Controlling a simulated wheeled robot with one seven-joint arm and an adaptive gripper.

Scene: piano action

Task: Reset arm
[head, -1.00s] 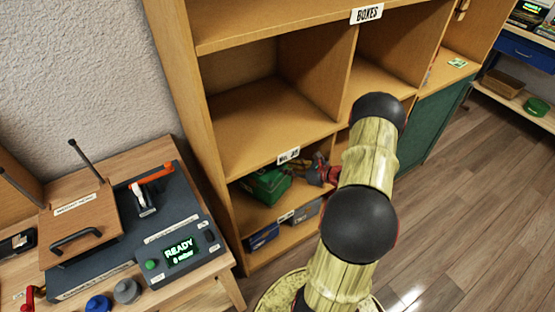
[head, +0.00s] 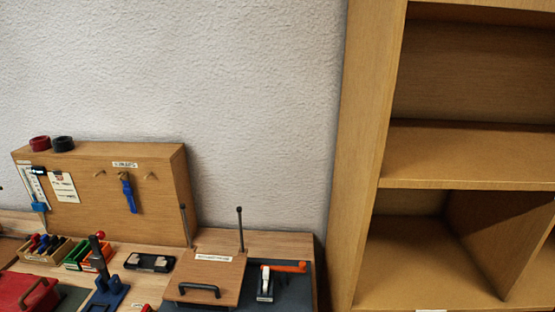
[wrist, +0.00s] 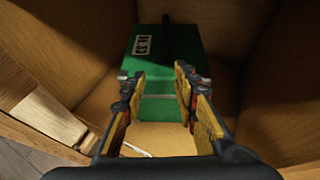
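My gripper (wrist: 158,88) shows only in the wrist view. Its two yellow-and-black fingers are spread apart. A green box (wrist: 170,50) with a white label lies just past the fingertips, inside a wooden compartment. Its near end shows between the fingertips; I cannot tell whether they touch it. My arm is not in the head view.
In the wrist view, wooden walls (wrist: 270,80) stand close on both sides of the gripper. The head view shows an empty wooden shelf unit (head: 365,150) at right and a workbench with a hinged wooden lid (head: 207,278), a pegboard (head: 100,205) and small tools.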

